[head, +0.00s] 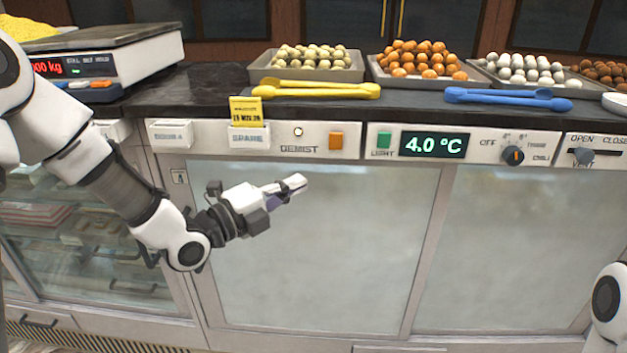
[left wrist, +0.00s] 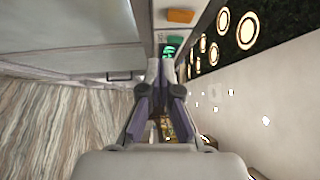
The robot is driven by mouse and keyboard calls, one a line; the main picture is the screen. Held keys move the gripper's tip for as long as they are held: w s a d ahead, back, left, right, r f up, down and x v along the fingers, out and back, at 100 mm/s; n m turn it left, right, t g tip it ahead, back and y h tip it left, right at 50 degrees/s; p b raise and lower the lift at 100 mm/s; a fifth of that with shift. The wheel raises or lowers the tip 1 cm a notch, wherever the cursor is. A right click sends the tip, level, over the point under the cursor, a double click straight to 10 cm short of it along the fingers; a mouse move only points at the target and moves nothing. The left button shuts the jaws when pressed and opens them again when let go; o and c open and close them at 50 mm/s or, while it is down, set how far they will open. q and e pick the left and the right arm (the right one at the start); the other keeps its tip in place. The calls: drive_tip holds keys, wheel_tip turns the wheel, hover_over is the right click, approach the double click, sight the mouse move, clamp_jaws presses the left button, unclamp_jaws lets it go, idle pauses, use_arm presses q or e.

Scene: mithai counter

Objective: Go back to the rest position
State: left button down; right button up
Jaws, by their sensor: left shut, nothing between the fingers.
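My left gripper (head: 293,187) is shut and empty, in front of the frosted glass panel of the counter, below the control strip. Its fingers are closed together in the left wrist view (left wrist: 162,75). My left arm comes in from the left edge of the head view. Only a white arm link of my right arm shows at the lower right edge; its gripper is out of view.
The control strip (head: 345,140) carries an orange button (head: 336,141), a green LIGHT button (head: 384,140), a 4.0 °C display (head: 433,145) and a knob (head: 512,155). Yellow tongs (head: 318,90), blue tongs (head: 508,98), sweet trays and a scale (head: 110,60) stand on the dark countertop.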

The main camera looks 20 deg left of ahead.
use_arm(q)
drive_tip(key=s+d+f+n+g+y, duration=0.1)
drive_tip(key=s+f+g, duration=0.3)
drive_tip(key=f, duration=0.7)
drive_tip(key=s+d+f+n+g+y, duration=0.15)
drive_tip(key=s+f, duration=0.45)
drive_tip(key=f, duration=0.6)
drive_tip(key=s+d+f+n+g+y, duration=0.15)
drive_tip(key=s+f+g, duration=0.3)
drive_tip(key=f, duration=0.65)
drive_tip(key=s+a+f+n+g+y, duration=0.2)
drive_tip(key=s+f+n, duration=0.3)
drive_tip(key=s+n, duration=0.3)
drive_tip(key=s+a+f+n+g+y, duration=0.3)
drive_tip(key=s+n, duration=0.6)
drive_tip(key=n, duration=0.4)
wheel_tip(320, 180, down, 2)
drive_tip(key=shift+a+g, duration=0.5)
drive_tip(key=shift+g, duration=0.1)
